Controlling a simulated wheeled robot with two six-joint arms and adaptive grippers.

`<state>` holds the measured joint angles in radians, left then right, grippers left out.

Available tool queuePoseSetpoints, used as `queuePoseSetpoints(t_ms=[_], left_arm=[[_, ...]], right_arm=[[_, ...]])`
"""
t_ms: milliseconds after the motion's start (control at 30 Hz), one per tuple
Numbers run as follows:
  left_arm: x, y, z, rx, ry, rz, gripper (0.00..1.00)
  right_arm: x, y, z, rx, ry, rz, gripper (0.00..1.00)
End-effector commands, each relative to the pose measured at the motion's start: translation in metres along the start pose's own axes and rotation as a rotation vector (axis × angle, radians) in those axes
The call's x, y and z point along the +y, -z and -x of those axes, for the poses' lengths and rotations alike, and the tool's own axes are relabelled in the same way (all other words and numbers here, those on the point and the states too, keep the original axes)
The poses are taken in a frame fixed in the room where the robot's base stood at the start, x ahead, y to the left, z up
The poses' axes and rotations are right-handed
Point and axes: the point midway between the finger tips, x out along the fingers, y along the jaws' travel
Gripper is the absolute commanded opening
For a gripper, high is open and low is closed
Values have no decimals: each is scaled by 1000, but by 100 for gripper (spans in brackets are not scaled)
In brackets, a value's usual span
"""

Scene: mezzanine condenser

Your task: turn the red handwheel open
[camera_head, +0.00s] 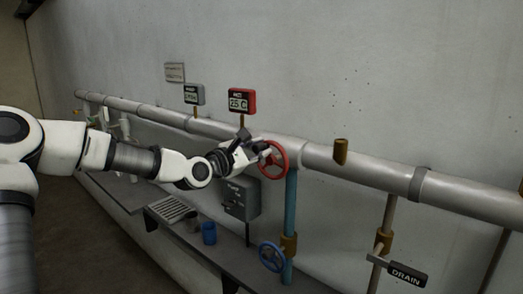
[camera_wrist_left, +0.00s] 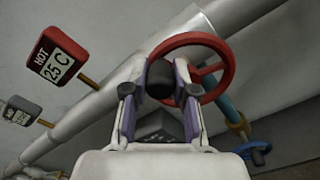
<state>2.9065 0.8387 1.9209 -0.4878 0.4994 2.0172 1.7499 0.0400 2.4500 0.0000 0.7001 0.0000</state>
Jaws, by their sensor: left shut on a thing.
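The red handwheel (camera_head: 273,160) is mounted at the large grey pipe, above a blue vertical pipe. My left gripper (camera_head: 264,154) reaches it from the left and is shut on its left part. In the left wrist view the red handwheel (camera_wrist_left: 222,62) stands at the upper middle, and my left gripper's two fingers (camera_wrist_left: 161,84) close at its lower left rim, around a dark part there. The fingers hide part of the rim, and I cannot tell exactly how they grip it. My right gripper is not in view.
A red gauge reading HOT 25 C (camera_head: 242,101) and a grey gauge (camera_head: 194,95) stand above the pipe. A blue handwheel (camera_head: 272,257) is below, and a DRAIN lever (camera_head: 398,271) lower right. A grey box (camera_head: 241,198) and blue cup (camera_head: 209,233) are beneath my left arm.

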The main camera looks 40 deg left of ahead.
Motion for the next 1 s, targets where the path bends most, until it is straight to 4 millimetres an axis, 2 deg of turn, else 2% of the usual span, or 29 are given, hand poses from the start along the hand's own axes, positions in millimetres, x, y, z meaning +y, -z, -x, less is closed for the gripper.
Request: queuePoseSetpoints(t_ms=[200,500,1000], left_arm=[[5,7,0,-2,-5,194,0],[7,15,0,-3,-5,390,0],[7,19,0,-2,-4,479,0]], right_arm=[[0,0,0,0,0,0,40],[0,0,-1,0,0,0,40],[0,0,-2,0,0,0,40]])
